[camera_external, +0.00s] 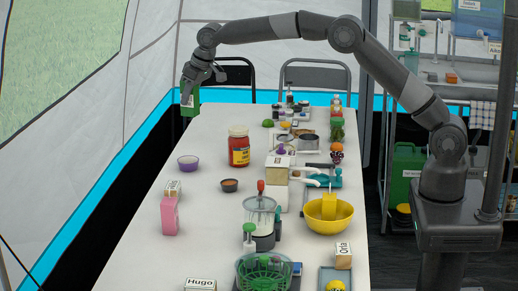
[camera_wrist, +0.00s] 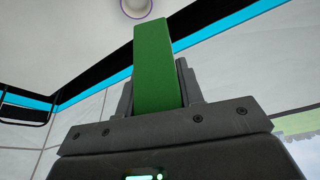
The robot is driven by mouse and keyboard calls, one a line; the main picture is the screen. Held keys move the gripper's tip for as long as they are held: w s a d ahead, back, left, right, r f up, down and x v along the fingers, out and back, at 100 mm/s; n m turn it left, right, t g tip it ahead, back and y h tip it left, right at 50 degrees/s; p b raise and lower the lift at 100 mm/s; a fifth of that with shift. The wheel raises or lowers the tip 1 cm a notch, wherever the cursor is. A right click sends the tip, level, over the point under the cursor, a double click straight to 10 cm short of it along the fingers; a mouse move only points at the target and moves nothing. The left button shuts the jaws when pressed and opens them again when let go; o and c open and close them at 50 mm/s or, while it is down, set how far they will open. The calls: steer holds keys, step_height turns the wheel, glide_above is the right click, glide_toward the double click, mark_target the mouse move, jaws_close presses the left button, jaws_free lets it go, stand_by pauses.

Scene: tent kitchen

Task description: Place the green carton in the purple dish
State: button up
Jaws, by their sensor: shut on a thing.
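My gripper (camera_external: 189,92) is shut on the green carton (camera_external: 191,104) and holds it in the air near the table's left edge, toward the far end. In the wrist view the green carton (camera_wrist: 156,65) stands out from between the fingers of my gripper (camera_wrist: 158,98). The purple dish (camera_external: 188,162) sits on the white table below the carton, nearer the camera. It looks like a small round bowl with pale contents or a pale inside. In the wrist view a round dish with a purple rim (camera_wrist: 135,6) shows partly at the top edge, apart from the carton.
The table right of centre is crowded; space around the dish is clear.

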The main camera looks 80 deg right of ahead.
steer(key=s+d, duration=0.5)
steer(key=d, duration=0.8)
steer(key=w+a+f, duration=0.3)
steer(key=a+f, duration=0.1)
steer(key=f, duration=0.4)
steer(key=w+a+f, duration=0.4)
steer(key=f, duration=0.4)
steer(key=shift+w+m+h, duration=0.3)
steer(key=shift+m, duration=0.1)
steer(key=shift+f, duration=0.6)
steer(key=o, duration=1.1)
steer(key=shift+r, duration=0.1)
